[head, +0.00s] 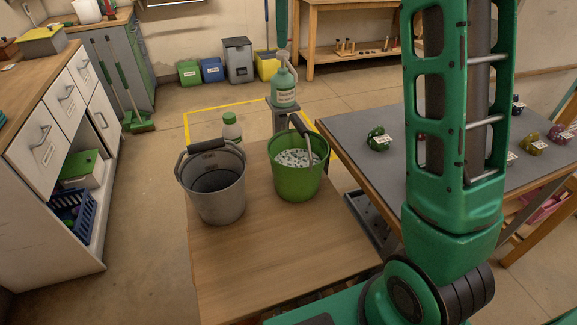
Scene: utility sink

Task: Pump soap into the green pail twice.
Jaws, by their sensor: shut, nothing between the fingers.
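The green pail (298,188) stands upright on the wooden table, with whitish speckled contents near its rim and its handle raised at the right. Behind it, a green soap bottle (284,97) with a label stands on a grey stand. Its pale pump head (283,57) is on top, with a spout. My gripper (281,46) comes down from the top edge, narrow and shut, right above the pump head. I cannot tell whether it touches the pump head. The upper part of my gripper is out of frame.
The wooden table (285,250) is clear in front. A grey-topped table (350,150) with small colored items stands right, partly hidden by my arm.

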